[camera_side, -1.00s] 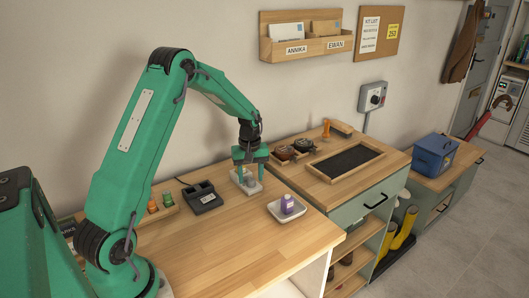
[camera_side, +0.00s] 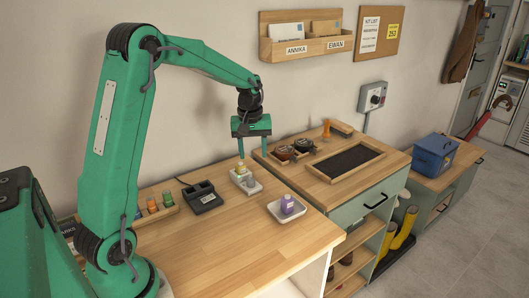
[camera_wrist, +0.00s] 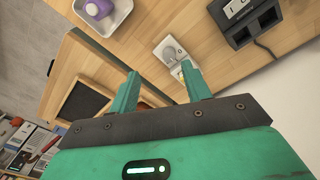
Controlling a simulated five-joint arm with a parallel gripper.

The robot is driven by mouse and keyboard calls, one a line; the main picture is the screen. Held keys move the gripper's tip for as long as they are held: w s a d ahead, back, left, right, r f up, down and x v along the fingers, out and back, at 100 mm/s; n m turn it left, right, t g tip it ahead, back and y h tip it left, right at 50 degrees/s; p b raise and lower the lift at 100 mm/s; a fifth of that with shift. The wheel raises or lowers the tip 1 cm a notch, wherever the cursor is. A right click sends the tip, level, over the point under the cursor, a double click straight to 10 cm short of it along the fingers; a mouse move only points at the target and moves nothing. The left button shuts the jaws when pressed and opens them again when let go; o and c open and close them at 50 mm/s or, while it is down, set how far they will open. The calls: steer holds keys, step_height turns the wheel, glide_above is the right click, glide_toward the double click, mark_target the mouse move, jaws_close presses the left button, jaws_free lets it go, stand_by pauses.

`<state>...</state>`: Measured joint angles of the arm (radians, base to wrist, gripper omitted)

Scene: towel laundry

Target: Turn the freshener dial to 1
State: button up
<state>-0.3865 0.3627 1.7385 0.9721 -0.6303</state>
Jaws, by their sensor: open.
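A small white unit (camera_side: 252,187) stands on the wooden counter, with a yellow-topped part (camera_side: 241,170) and a round grey knob (camera_side: 250,181); it looks like the freshener and its dial. In the wrist view the grey knob (camera_wrist: 174,53) shows ahead of the fingers, but I cannot read any numbers or its setting. My gripper (camera_side: 254,152) is open and empty, raised above the unit and apart from it. In the wrist view its two fingers (camera_wrist: 163,90) are spread.
A purple bottle in a white dish (camera_side: 288,207) stands to the right. A dark device (camera_side: 201,196) and a rack of small bottles (camera_side: 158,208) are to the left. A wall box with a round knob (camera_side: 374,97) hangs behind. The front counter is clear.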

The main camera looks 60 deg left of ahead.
steer(key=s+d+r+m+t, duration=0.2)
steer(key=s+d+r+m, duration=0.4)
steer(key=s+d+r, duration=0.4)
steer(key=shift+s+d+t, duration=0.3)
steer(key=shift+s+d, duration=0.05)
steer(key=shift+d, duration=0.65)
steer(key=shift+s+m, duration=0.1)
steer(key=shift+m, duration=0.2)
steer(key=s+d+m+t, duration=0.2)
steer(key=s+d+m, duration=0.3)
steer(key=s, duration=0.5)
steer(key=shift+d, duration=0.35)
steer(key=shift+s, duration=0.1)
stand_by(0.8)
